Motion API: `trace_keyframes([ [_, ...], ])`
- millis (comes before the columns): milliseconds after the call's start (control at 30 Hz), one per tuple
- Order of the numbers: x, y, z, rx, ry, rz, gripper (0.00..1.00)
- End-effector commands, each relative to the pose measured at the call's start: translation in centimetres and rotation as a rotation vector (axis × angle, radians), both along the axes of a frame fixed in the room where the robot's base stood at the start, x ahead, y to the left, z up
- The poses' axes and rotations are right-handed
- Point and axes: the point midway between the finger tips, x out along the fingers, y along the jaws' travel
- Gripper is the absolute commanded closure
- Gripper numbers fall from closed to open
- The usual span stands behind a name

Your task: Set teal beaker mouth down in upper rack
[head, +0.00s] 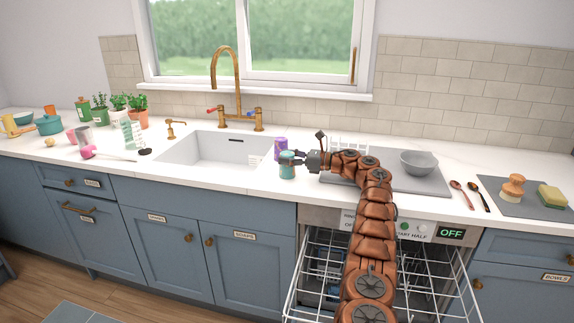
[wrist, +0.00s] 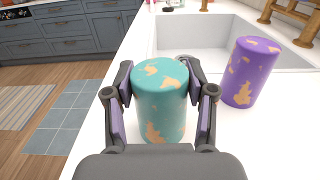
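The teal beaker (wrist: 160,105), with tan stains, stands upright between the fingers of my gripper (wrist: 160,85). A flat, closed end faces up. In the head view the teal beaker (head: 287,166) is on the counter, just right of the sink, with my gripper (head: 297,161) reaching it from the right. The fingers lie along both sides of the beaker; whether they press on it is unclear. The dishwasher's upper rack (head: 415,268) is pulled out below the counter, partly hidden by my arm.
A stained purple beaker (wrist: 250,72) stands close behind the teal one, also in the head view (head: 280,146). The sink (head: 215,147) is left. A grey bowl (head: 419,163) rests on a grey mat (head: 436,187) to the right. Spoons (head: 470,194) lie beyond it.

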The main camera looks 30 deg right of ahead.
Motion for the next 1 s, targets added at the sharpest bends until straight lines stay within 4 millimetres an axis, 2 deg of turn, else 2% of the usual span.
trace_keyframes([
  [33,0.0,0.0,0.0,0.000,0.000,0.000,0.53],
  [300,0.0,0.0,0.0,0.000,0.000,0.000,0.81],
  [667,0.0,0.0,0.4,0.000,0.000,0.001,0.81],
  [867,0.0,0.1,2.0,-0.003,0.002,0.001,0.81],
  [1000,0.0,0.2,3.8,-0.002,-0.001,0.001,0.81],
])
